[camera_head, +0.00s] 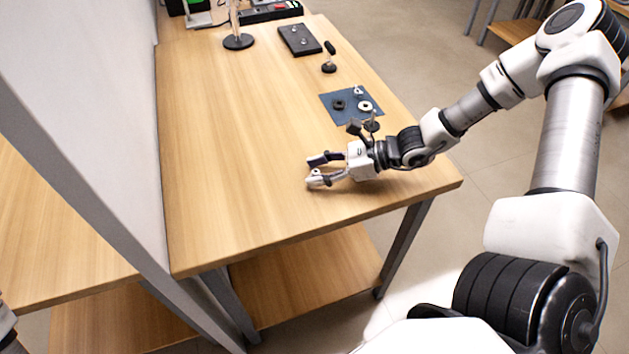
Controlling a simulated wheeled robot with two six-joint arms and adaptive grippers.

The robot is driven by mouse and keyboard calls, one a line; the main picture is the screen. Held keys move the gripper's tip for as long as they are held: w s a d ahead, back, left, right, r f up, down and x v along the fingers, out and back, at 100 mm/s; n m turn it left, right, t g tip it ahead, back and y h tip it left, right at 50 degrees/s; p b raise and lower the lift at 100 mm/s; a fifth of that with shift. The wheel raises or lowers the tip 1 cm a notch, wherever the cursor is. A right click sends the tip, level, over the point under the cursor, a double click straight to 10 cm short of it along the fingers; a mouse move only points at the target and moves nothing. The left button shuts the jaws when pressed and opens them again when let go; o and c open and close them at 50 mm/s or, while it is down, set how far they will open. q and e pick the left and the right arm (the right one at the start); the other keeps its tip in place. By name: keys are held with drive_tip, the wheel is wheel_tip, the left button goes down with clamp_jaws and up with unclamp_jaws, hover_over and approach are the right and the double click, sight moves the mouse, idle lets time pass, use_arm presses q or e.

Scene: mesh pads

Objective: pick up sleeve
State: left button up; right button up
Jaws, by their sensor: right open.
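My right gripper (316,169) is open, low over the front right part of the wooden table (235,140), with its fingers pointing left. Behind the gripper a blue mat (334,119) carries small parts: a black ring (339,104), a white ring (365,106) and a small white piece (358,91). I cannot tell for sure which of these, if any, is the sleeve. The mat's near right part is partly hidden by my right gripper and wrist. My left gripper is not seen.
A short black-based post (329,67) and a dark plate with small knobs (299,40) stand farther back. A stand with a round black base (238,41) and a power strip (270,12) are at the rear. The table's left and middle are clear. A grey partition (85,120) borders the left.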

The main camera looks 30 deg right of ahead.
drive_tip(key=shift+w+a+f, duration=0.15)
drive_tip(key=shift+a+f, duration=0.1)
drive_tip(key=shift+a, duration=0.1)
drive_tip(key=shift+r, duration=0.25)
drive_tip(key=c, duration=0.8)
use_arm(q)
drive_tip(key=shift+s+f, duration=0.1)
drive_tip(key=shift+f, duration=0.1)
